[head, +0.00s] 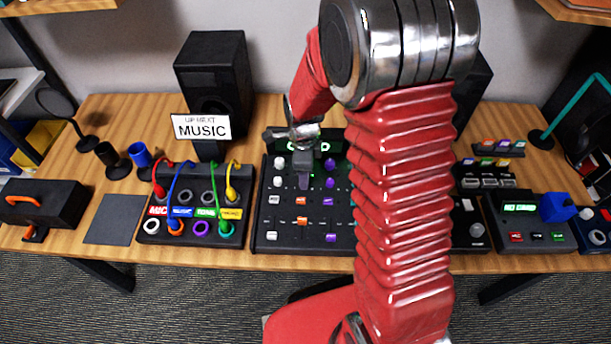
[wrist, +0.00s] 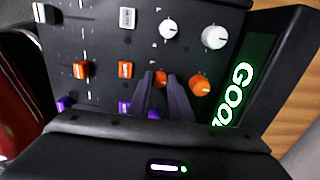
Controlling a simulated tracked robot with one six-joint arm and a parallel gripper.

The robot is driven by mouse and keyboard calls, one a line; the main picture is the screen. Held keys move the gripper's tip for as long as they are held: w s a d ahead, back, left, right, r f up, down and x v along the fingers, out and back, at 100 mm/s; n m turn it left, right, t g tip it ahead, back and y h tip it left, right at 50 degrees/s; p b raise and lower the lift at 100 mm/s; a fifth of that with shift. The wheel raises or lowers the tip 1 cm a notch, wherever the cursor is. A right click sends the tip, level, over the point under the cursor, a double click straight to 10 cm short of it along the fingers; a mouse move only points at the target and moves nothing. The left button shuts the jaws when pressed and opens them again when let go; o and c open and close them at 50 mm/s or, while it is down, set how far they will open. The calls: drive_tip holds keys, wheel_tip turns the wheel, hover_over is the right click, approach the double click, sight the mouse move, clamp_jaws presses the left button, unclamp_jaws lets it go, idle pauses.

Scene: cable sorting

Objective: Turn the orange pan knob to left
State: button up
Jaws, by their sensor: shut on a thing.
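The black mixer panel (head: 262,225) stands on the table in the head view, and its face fills much of the wrist view (wrist: 105,45). In the wrist view, the smaller orange knob (wrist: 161,78) sits between the fingertips of my gripper (wrist: 160,82). The gripper is shut on this knob. A larger orange knob (wrist: 200,84) lies just right of the fingers, apart from them. In the head view my gripper (head: 304,170) reaches down onto the mixer and hides the orange knobs. The knob's pointer mark is too small to read.
White knobs (wrist: 214,37) and an orange fader (wrist: 82,70) are near the fingers. The green mixer screen (wrist: 240,80) reads "GOOD". A cable box (head: 192,240) stands left of the mixer, under a sign (head: 201,127) reading "MUSIC". A speaker (head: 215,75) stands behind.

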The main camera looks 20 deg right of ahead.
clamp_jaws()
drive_tip(key=shift+d, duration=0.3)
drive_tip(key=shift+a, duration=0.3)
drive_tip(key=shift+a+n, duration=0.1)
drive_tip(key=shift+n, duration=0.3)
drive_tip(key=n, duration=0.4)
drive_tip(key=shift+s, duration=0.1)
drive_tip(key=n, duration=0.3)
drive_tip(key=shift+n, duration=0.4)
drive_tip(key=n, duration=0.4)
drive_tip(key=shift+n, duration=0.3)
drive_tip(key=n, duration=0.4)
drive_tip(key=shift+s+f+n, duration=0.1)
drive_tip(key=shift+n, duration=0.3)
